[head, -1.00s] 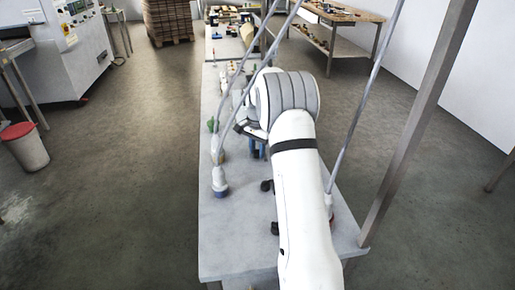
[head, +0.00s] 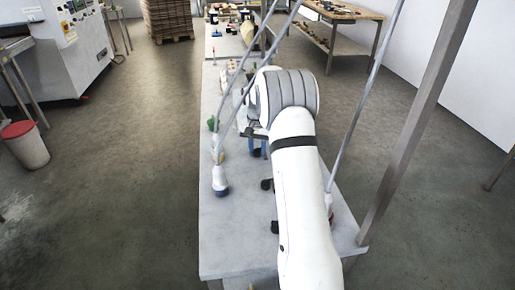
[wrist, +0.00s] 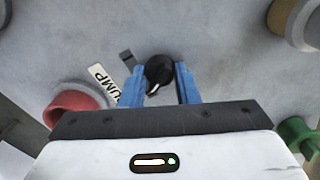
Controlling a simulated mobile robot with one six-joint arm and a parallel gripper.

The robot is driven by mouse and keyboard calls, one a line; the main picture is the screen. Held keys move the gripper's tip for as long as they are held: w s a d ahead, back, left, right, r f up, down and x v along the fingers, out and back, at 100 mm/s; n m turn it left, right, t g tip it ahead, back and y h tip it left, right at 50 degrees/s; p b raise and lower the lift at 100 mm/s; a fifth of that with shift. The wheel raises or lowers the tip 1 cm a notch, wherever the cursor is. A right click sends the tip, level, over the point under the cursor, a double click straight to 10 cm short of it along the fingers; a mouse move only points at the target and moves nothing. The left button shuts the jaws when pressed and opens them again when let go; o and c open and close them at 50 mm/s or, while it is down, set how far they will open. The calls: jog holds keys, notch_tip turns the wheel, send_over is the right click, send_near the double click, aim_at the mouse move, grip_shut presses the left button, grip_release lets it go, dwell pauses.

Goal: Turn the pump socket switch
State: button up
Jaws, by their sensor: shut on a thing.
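The pump socket switch is a round black knob (wrist: 159,69) with a white pointer mark on its lower part, in the wrist view. A white label reading PUMP (wrist: 103,82) lies to its left. My gripper (wrist: 160,84) has its blue fingers on either side of the knob and is shut on it. In the head view my gripper (head: 257,149) is low over the grey bench (head: 240,245), partly covered by my arm. I cannot make out the knob there.
In the wrist view a red round part (wrist: 80,108) is at left, a green part (wrist: 299,135) at right and a beige cylinder (wrist: 300,22) at upper right. Grey sloping rods (head: 357,112) stand close around my arm. Small black parts (head: 267,184) sit on the bench.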

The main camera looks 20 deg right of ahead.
jog(key=o, duration=1)
jog(key=shift+r, duration=0.1)
notch_tip(320, 180, up, 8)
jog(key=shift+f, duration=0.15)
